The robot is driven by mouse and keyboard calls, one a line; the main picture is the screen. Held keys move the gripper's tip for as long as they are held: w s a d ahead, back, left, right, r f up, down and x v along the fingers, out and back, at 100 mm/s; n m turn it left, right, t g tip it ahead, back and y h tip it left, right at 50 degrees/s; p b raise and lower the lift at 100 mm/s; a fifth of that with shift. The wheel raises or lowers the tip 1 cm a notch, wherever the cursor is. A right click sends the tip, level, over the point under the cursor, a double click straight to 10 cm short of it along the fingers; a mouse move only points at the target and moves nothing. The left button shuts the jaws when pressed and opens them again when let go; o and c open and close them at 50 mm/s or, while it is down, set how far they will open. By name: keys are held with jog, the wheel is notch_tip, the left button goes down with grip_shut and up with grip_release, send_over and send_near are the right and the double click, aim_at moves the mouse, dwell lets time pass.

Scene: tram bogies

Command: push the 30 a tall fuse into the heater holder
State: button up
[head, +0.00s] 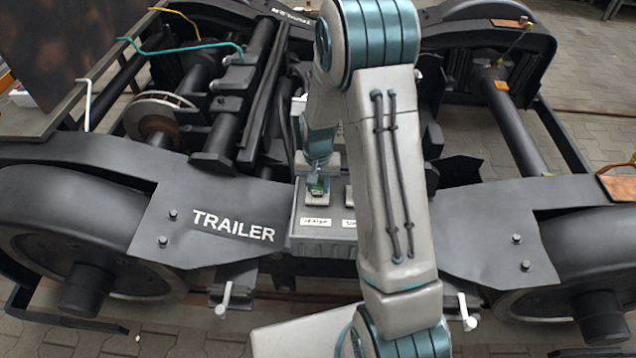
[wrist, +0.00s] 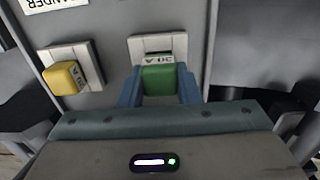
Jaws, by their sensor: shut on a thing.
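The 30 A tall fuse is a green block (wrist: 159,80) with a pale label strip, upside down in the wrist view, that reads 30 A. My gripper (wrist: 160,88) is shut on it, with one blue finger on each side. The heater holder (wrist: 150,44) is the pale plate with a dark slot just beyond the fuse. The fuse is lined up close to the slot; how far it sits in it I cannot tell. In the head view the green fuse (head: 317,187) is small at my gripper (head: 317,178), above the HEATER label (head: 315,222).
A yellow fuse (wrist: 66,78) sits in a neighbouring holder (wrist: 92,62) to the left in the wrist view. The grey fuse box (head: 318,247) stands between the dark bogie frame parts marked TRAILER (head: 233,226). My arm hides the box's right part.

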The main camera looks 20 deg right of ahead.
jog(key=shift+f, duration=0.25)
jog(key=o, duration=1)
notch_tip(320, 180, up, 14)
jog(key=shift+f+p, duration=0.1)
jog(key=shift+p, duration=0.7)
jog(key=s+r+n+t+p, duration=0.1)
jog(key=s+r+p, duration=0.2)
jog(key=s+r, duration=0.4)
jog(key=s+r+n+t+p, duration=0.1)
jog(key=s+r+p, duration=0.3)
jog(key=s+r, duration=0.3)
jog(key=s+r+n+p, duration=0.1)
jog(key=s+r+p, duration=0.2)
jog(key=s+r, duration=0.4)
jog(key=shift+r+t+p, duration=0.3)
jog(key=shift+r+t, duration=0.1)
jog(key=shift+r, duration=0.4)
